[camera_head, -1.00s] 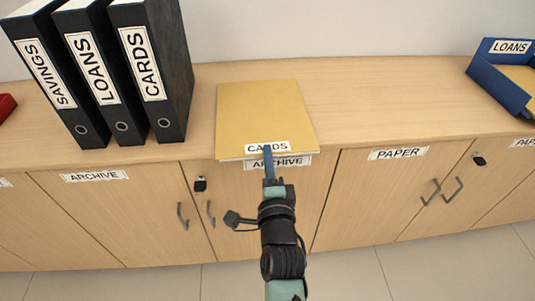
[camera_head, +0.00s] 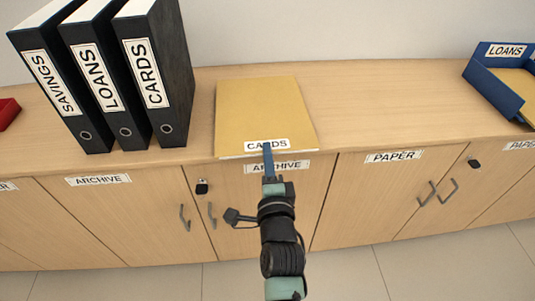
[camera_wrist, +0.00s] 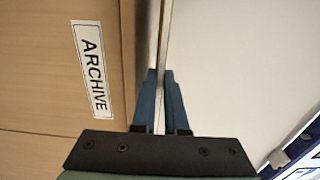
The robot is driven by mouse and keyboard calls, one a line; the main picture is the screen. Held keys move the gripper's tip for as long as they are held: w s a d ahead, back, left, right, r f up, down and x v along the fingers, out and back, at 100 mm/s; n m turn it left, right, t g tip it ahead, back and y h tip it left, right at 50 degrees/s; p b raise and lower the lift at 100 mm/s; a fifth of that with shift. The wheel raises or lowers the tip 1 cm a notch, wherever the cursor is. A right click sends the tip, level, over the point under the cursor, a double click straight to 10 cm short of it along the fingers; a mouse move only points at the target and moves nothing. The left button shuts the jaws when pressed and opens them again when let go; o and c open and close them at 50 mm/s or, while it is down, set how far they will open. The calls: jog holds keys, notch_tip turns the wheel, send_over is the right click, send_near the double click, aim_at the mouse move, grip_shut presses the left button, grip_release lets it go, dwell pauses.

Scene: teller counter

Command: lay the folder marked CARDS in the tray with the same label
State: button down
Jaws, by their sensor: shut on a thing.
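The yellow folder marked CARDS (camera_head: 262,110) is over the wooden counter in the head view, its labelled front edge reaching past the counter's front edge. My gripper (camera_head: 267,150) is shut on the middle of that front edge, covering part of the label. In the wrist view the blue fingers of my gripper (camera_wrist: 160,100) close on the thin edge of the folder, seen edge-on. I cannot tell whether the folder touches the counter. No tray marked CARDS shows; a blue tray marked LOANS (camera_head: 478,76), holding something yellow, is at the far right.
Black binders marked SAVINGS, LOANS and CARDS (camera_head: 153,80) stand close left of the folder. A red object (camera_head: 8,112) shows at the left edge. The counter (camera_head: 390,105) is bare between folder and blue tray. Cabinet doors with handles are below.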

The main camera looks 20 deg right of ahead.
jog(key=s+a+r+p, duration=0.2)
jog(key=s, duration=0.4)
jog(key=s+a+r+p, duration=0.1)
jog(key=s+r+p, duration=0.1)
jog(key=s, duration=0.5)
jog(key=shift+s+a+r, duration=0.2)
jog(key=shift+a+r, duration=0.2)
jog(key=shift+r, duration=0.2)
